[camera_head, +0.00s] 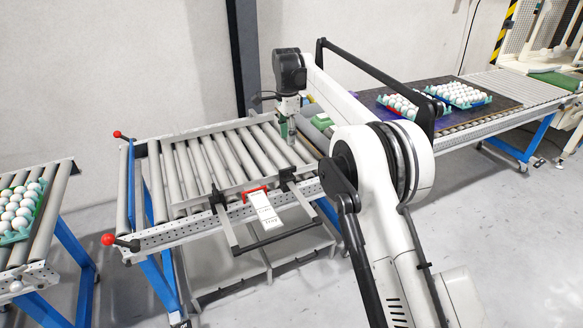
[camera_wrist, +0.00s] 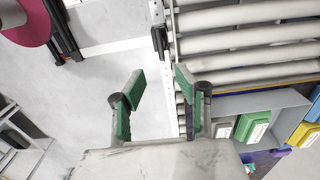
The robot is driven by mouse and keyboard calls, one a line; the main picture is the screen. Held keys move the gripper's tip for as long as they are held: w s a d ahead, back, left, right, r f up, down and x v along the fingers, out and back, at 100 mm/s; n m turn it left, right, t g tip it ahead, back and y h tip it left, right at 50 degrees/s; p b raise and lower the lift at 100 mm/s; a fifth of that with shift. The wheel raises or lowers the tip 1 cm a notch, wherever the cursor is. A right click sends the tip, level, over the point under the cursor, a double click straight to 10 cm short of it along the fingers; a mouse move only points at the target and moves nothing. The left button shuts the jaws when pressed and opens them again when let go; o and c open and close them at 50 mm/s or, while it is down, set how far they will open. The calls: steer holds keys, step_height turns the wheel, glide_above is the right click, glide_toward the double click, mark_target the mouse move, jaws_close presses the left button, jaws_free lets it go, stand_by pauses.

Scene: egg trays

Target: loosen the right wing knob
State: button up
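Two black clamps sit on the front rail of the roller conveyor (camera_head: 240,211), with a black bar frame hanging between them. The left clamp (camera_head: 217,203) and the right clamp (camera_head: 287,177) show in the head view; their wing knobs are too small to make out. In the wrist view a black clamp-like part (camera_wrist: 159,38) sits at the conveyor edge, beyond the fingertips; I cannot tell which clamp it is. My gripper (camera_head: 287,127) is above the conveyor's far right part. In the wrist view its green-padded fingers (camera_wrist: 159,80) are apart, with nothing between them.
A white tag with a red holder (camera_head: 256,190) hangs between the clamps. Red ball handles (camera_head: 108,239) stick out at the conveyor's left end. Egg trays stand left (camera_head: 17,235) and far right (camera_head: 459,96). Green (camera_wrist: 253,127) and yellow (camera_wrist: 302,134) boxes show in the wrist view.

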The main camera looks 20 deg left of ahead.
mark_target(288, 168)
step_height(288, 168, down, 14)
steer(key=shift+r, duration=0.15)
stand_by(0.4)
jaws_close()
